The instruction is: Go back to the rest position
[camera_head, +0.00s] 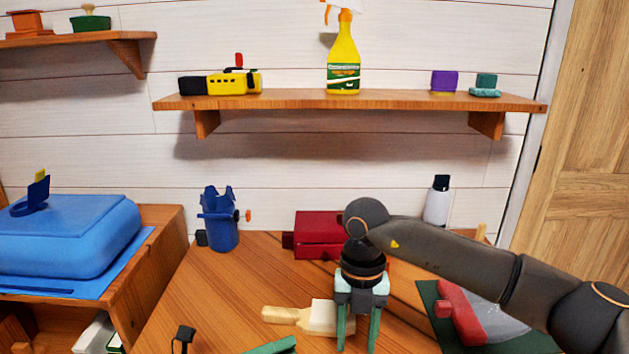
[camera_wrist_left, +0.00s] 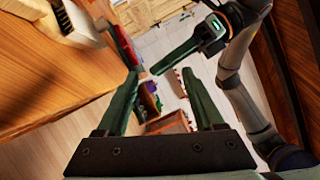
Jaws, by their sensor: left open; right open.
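My right gripper (camera_head: 358,338) hangs fingers down over the wooden table (camera_head: 225,290) in the head view. Its two green fingers are apart. A brush (camera_head: 285,314) with a pale wooden handle lies on the table beside it; its broad white end is partly behind the gripper's left finger, and I cannot tell whether they touch. My left gripper (camera_wrist_left: 160,85) shows in the left wrist view with its green fingers apart and nothing seen held between them. In the head view, only a green piece at the bottom edge may belong to it.
On the table stand a blue cup (camera_head: 222,228), a dark red box (camera_head: 318,234) and a white bottle (camera_head: 438,203). A red and grey tool (camera_head: 470,318) lies on a green mat at right. A blue case (camera_head: 70,235) sits at left. A shelf (camera_head: 300,100) runs above.

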